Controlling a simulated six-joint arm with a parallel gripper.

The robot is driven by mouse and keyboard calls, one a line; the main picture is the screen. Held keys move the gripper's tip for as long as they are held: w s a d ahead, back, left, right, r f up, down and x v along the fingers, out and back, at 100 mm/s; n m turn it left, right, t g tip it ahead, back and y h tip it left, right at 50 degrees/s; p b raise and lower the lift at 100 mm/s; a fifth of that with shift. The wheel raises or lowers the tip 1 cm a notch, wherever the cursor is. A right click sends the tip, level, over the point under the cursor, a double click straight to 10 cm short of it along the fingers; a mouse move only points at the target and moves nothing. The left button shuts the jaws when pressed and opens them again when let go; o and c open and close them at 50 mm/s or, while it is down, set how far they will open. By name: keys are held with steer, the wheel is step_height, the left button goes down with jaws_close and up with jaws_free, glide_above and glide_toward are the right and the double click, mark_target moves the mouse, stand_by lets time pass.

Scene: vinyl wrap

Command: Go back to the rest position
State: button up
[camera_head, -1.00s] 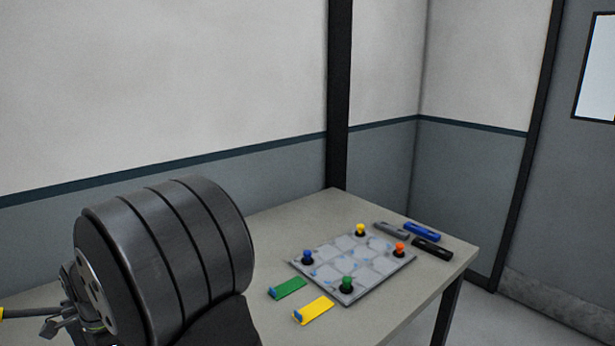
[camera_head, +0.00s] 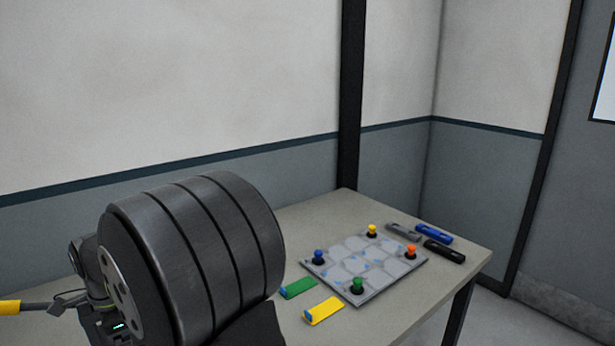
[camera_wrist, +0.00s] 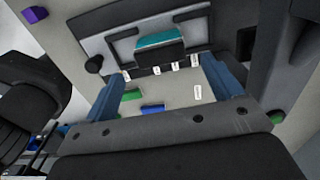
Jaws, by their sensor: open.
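My gripper (camera_wrist: 165,72) shows in the wrist view with its two blue fingers spread apart and nothing between them. It is outside the head view, or hidden there behind the large black ribbed cylinder at the lower left, which looks like part of my arm. Beyond the fingers in the wrist view is a teal block (camera_wrist: 160,41) in a dark frame, with several small white labels below it. A green piece (camera_wrist: 131,95) and a blue piece (camera_wrist: 152,108) also show between the fingers.
The table (camera_head: 315,215) holds a grey board (camera_head: 362,262) with blue, yellow, orange and green knobs. A green strip (camera_head: 299,288) and a yellow strip (camera_head: 325,310) lie beside it. Grey (camera_head: 403,231), blue (camera_head: 434,233) and black (camera_head: 444,251) tools lie at the right.

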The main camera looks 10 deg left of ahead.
step_height(320, 180, down, 4)
steer(key=shift+r, duration=0.1)
step_height(320, 180, up, 5)
steer(key=shift+f, duration=0.2)
steer(key=w+d+r, duration=0.5)
steer(key=d+r, duration=0.2)
steer(key=d, duration=0.4)
steer(key=w+d+f+m, duration=0.1)
steer(key=w+d+f, duration=0.3)
steer(key=d+f, duration=0.65)
steer(key=a+f, duration=0.1)
steer(key=a, duration=0.2)
steer(key=s+a+f, duration=0.1)
steer(key=a, duration=0.1)
steer(key=a+f, duration=0.1)
steer(key=a, duration=0.2)
steer(key=shift+s+a+f, duration=0.25)
steer(key=shift+a+f, duration=0.05)
steer(key=shift+f, duration=0.1)
steer(key=shift+s+a+f, duration=0.1)
steer(key=shift+a+f, duration=0.3)
steer(key=shift+f, duration=0.25)
steer(key=shift+a+f, duration=0.35)
steer(key=shift+f, duration=0.65)
